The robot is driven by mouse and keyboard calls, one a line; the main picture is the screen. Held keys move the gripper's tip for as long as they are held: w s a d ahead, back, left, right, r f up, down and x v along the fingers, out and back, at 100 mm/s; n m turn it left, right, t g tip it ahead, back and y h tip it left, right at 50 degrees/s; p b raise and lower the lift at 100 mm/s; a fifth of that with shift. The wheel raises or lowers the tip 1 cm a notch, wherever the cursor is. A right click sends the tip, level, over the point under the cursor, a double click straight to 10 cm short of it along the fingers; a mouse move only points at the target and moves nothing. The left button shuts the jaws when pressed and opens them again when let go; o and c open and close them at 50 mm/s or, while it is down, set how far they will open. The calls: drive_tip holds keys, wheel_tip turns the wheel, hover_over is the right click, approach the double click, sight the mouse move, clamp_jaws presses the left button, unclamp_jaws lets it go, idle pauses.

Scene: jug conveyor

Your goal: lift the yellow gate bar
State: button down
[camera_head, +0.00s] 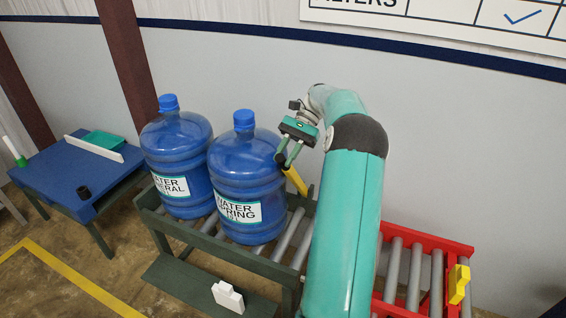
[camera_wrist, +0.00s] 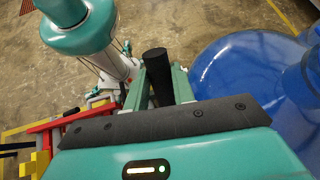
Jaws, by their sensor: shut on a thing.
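The yellow gate bar (camera_head: 296,181) slants beside the right-hand blue water jug, above the grey rollers. Its black end (camera_wrist: 155,66) shows in the wrist view between the green fingers. My gripper (camera_head: 286,160) is shut on the bar near its black upper end. My arm hides part of the conveyor behind it, and the lower end of the bar is hard to make out. The right-hand jug (camera_head: 246,180) stands upright on the rollers just left of the bar. The other jug (camera_head: 177,150) stands upright to its left.
The roller conveyor's dark green frame (camera_head: 225,252) runs under the jugs. A red-framed roller section (camera_head: 425,240) with a yellow piece (camera_head: 458,284) lies right of my arm. A white block (camera_head: 228,297) sits in front. A blue table (camera_head: 60,178) stands at left. The wall is close behind.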

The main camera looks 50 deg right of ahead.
drive_tip(key=shift+d, duration=0.15)
drive_tip(key=c, duration=1.2)
unclamp_jaws()
drive_tip(key=shift+o, duration=0.2)
